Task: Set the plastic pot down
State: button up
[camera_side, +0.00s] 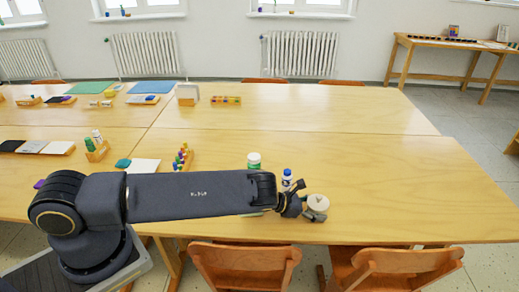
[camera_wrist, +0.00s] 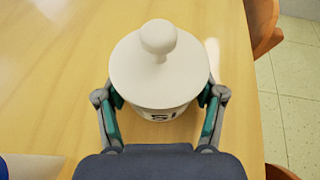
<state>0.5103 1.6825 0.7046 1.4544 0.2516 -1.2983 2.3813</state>
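The plastic pot (camera_side: 318,203) is cream white with a flat round lid and a knob. In the side view it is at the end of my arm, near the table's front edge. In the wrist view the pot (camera_wrist: 160,65) is between the fingers of my gripper (camera_wrist: 160,108), with dark lettering partly visible on its side. The teal finger pads press against the pot's left and right sides, below the lid. The pot looks upright. Its base is partly hidden, and I cannot tell whether it touches the table.
Wooden chairs (camera_side: 245,264) line the front edge. The wooden table (camera_side: 400,185) is clear to the right and behind.

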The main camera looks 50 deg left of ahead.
jog(key=o, duration=0.4)
jog(key=shift+r, duration=0.2)
jog(key=v, duration=1.2)
jog(key=shift+a, duration=0.1)
